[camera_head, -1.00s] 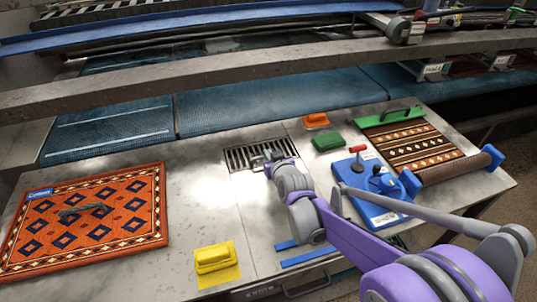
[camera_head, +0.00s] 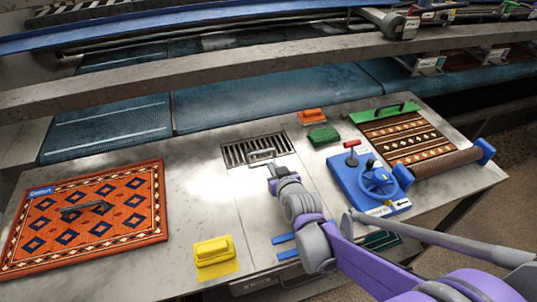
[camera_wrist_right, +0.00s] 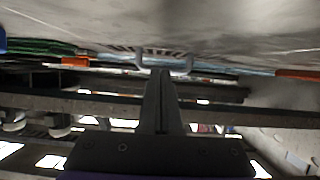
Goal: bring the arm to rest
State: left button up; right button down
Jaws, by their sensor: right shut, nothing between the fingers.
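My right gripper (camera_head: 272,170) reaches in from the lower right, over the metal table. It is shut and empty, just on the near side of the handle (camera_head: 262,155) of the drain grate (camera_head: 238,149). In the right wrist view its closed fingers (camera_wrist_right: 160,75) point toward the same handle (camera_wrist_right: 178,68), and a small gap seems to separate them. The grate lies in its place in the table. My left gripper is out of view.
A patterned orange rug (camera_head: 95,225) lies at left. A yellow brush (camera_head: 213,252), a green brush (camera_head: 323,136) and an orange brush (camera_head: 312,115) stand on the table. A blue board with a wheel (camera_head: 350,175) and a brown rug on a roller (camera_head: 400,135) are at right.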

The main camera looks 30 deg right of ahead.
jog(key=shift+s+a+f, duration=0.15)
jog(key=shift+s+f, duration=0.1)
jog(key=shift+s, duration=0.2)
